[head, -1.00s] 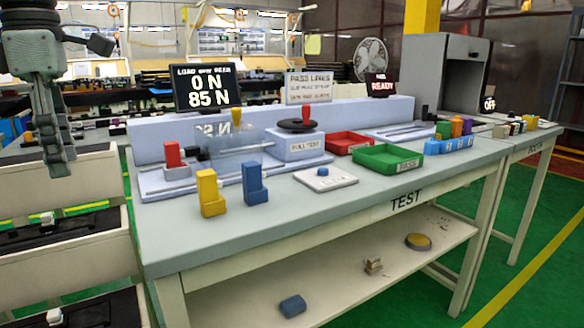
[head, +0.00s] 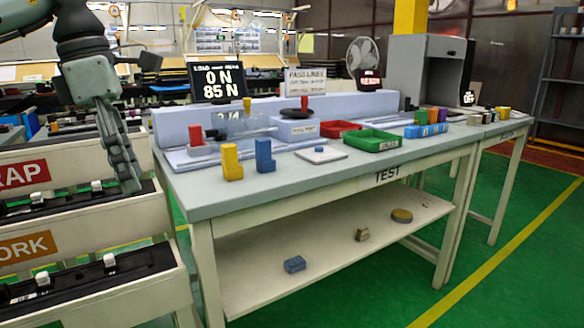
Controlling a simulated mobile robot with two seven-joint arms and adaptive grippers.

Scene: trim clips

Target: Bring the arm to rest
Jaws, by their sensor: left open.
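My left gripper (head: 128,182) hangs down at the left of the head view, its arm coming in from the top left corner. It is open, with nothing seen between its fingers, which appear almost in line from this angle. It shows in front of the tiered bins, left of the test table (head: 300,190). Whether the fingertips touch anything there I cannot tell. My right gripper is not in view.
The table carries a yellow block (head: 231,163), a blue block (head: 264,156), a red tray (head: 338,129) and a green tray (head: 375,141). Green floor is clear at right.

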